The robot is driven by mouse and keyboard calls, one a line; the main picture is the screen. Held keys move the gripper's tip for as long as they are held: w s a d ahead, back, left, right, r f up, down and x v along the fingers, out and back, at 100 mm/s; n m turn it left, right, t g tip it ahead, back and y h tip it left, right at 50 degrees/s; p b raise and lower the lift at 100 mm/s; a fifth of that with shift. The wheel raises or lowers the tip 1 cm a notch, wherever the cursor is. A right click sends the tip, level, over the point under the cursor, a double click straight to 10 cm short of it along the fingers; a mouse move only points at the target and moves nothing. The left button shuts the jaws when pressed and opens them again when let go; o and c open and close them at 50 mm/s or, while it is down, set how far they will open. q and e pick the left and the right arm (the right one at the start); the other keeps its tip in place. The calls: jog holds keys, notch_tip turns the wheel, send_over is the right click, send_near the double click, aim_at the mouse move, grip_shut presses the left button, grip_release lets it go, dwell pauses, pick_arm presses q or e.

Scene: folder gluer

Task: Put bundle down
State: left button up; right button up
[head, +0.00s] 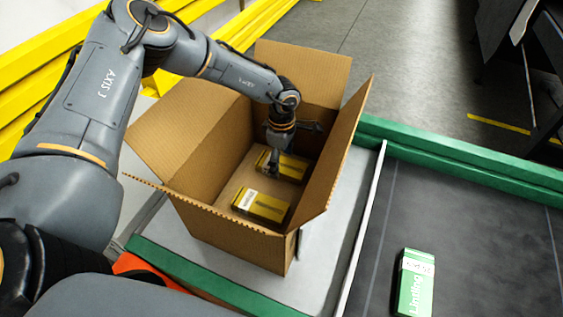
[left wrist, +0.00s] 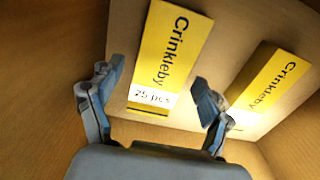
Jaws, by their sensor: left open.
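Two yellow Crinkleby bundles lie flat on the floor of an open cardboard box (head: 205,120). The rear bundle (head: 292,168) is partly hidden by my left gripper (head: 273,168), which reaches down into the box. The front bundle (head: 262,206) lies apart from it, with a white label at one end. In the left wrist view my left gripper (left wrist: 160,88) is open, its fingers spread. One bundle (left wrist: 172,55) with a "25 pcs" band lies beyond and between the fingertips. The other bundle (left wrist: 268,88) lies to the right, partly behind the right finger. My right gripper is not in view.
The box flaps stand open around my left arm. A green bundle (head: 415,283) lies on the dark belt (head: 470,230) at the right. A green rail (head: 460,150) edges the belt. Yellow barriers (head: 235,30) stand behind at the left.

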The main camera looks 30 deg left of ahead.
aim_at(281, 164)
pick_arm(q)
notch_tip(281, 164, up, 11)
jog(key=b, duration=0.2)
jog(key=shift+s, duration=0.1)
dwell(0.5)
